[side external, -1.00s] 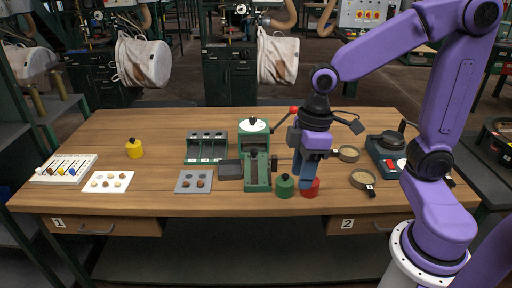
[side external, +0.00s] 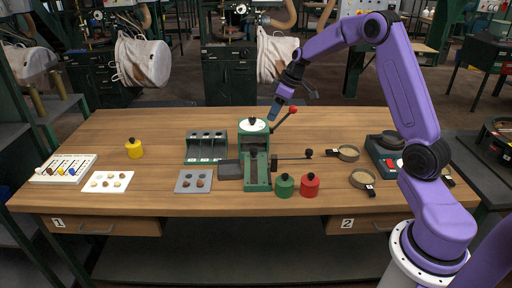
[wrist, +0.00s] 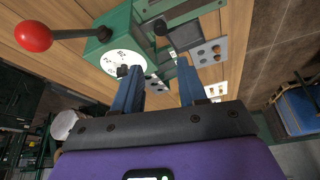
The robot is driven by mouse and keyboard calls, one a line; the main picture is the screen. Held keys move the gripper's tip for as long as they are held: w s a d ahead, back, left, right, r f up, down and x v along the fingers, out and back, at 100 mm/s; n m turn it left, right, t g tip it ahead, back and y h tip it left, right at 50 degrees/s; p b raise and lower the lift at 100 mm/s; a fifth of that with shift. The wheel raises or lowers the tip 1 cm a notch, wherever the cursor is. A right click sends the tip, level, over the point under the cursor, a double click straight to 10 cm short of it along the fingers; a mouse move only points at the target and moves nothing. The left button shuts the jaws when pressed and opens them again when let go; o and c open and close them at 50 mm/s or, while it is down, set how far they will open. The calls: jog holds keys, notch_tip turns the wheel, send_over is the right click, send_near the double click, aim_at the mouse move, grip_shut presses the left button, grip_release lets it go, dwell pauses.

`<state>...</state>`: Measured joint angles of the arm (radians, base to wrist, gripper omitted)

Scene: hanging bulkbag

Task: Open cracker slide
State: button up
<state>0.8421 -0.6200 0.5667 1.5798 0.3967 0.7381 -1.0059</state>
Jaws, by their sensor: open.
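The green cracker (side external: 257,172) stands mid-table, with a white dial (side external: 254,126) on top. A lever with a red ball (side external: 292,110) slants up from its right side. A thin horizontal rod with a black knob (side external: 309,153) sticks out to the right. My gripper (side external: 276,111) is open and empty, raised just above and right of the dial, near the red ball. In the wrist view the blue fingers (wrist: 158,80) are apart, with the dial (wrist: 124,64) beyond the left finger and the red ball (wrist: 33,36) at upper left.
A green canister (side external: 284,186) and a red canister (side external: 310,185) stand at the cracker's front right. Round sieves (side external: 362,179) and a dark scale-like device (side external: 386,150) are farther right. Hanging bags (side external: 278,58) are behind.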

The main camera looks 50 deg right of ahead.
aim_at(254, 150)
jog(key=x, duration=1.7)
jog(key=shift+s, duration=0.1)
jog(key=shift+s+a+r, duration=0.1)
jog(key=shift+a, duration=0.05)
grip_shut()
